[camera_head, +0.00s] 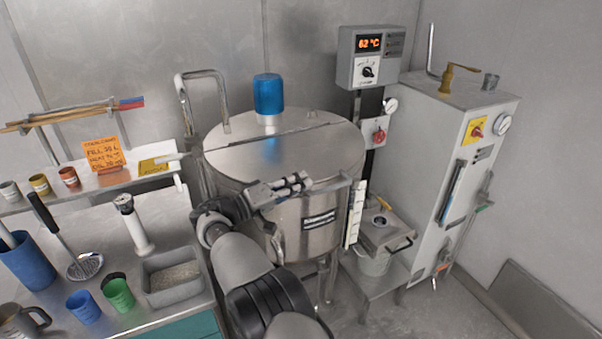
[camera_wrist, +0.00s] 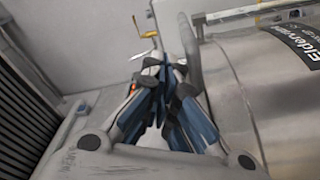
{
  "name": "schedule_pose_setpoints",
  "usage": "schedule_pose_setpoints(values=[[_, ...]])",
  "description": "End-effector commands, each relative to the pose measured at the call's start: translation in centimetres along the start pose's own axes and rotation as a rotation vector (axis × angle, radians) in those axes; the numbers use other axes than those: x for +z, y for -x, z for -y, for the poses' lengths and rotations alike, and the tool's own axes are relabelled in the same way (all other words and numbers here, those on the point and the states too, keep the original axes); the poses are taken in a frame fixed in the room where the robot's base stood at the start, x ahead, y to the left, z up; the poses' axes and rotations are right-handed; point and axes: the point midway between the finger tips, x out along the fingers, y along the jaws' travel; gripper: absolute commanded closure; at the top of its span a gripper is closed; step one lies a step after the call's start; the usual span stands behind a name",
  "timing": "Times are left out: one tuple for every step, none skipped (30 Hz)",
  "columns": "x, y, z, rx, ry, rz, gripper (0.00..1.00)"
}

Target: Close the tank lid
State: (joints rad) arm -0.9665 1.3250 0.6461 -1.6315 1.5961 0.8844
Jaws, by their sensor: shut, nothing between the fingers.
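The steel tank (camera_head: 318,235) stands in the middle of the head view. Its lid (camera_head: 305,152) is the front part of the round top, in front of a straight seam, and appears to lie flat on the rim. A bar handle (camera_head: 335,183) sticks out at the lid's front edge. My gripper (camera_head: 303,181) is in front of the tank at about rim height, close to this handle; I cannot tell whether they touch. In the wrist view my gripper (camera_wrist: 165,75) is shut and empty, with the tank wall (camera_wrist: 255,100) to its right.
A blue motor cap (camera_head: 268,95) stands on the tank's rear top. A control box (camera_head: 369,57) and a grey cabinet (camera_head: 440,150) are on the right. A bench (camera_head: 105,235) with cups and a scoop is at the left. A bent pipe (camera_head: 203,75) rises behind the tank.

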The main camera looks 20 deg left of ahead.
Motion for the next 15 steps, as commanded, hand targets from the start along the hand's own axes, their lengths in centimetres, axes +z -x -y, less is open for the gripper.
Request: schedule_pose_setpoints(values=[[0.2,0.02,0.49,0.0,-0.001,0.0,1.0],[0.25,0.02,0.65,0.0,-0.001,0.0,1.0],[0.33,0.03,0.85,0.0,-0.001,0.0,1.0],[0.38,0.04,0.98,0.0,0.0,0.0,1.0],[0.42,0.04,1.08,0.0,0.0,0.0,1.0],[0.46,0.05,1.19,0.0,0.0,0.0,1.0],[0.49,0.05,1.24,0.0,0.001,0.001,1.0],[0.5,0.05,1.28,0.0,0.001,0.001,1.0],[0.53,0.06,1.33,-0.001,0.001,0.001,1.0],[0.54,0.06,1.35,-0.001,0.001,0.001,1.0],[0.56,0.05,1.36,-0.001,0.002,0.002,1.0],[0.58,0.06,1.38,-0.001,0.002,0.002,1.0],[0.59,0.06,1.4,-0.001,0.003,0.002,1.0],[0.61,0.05,1.41,-0.002,0.003,0.002,1.0],[0.63,0.06,1.44,-0.002,0.003,0.003,1.0]])
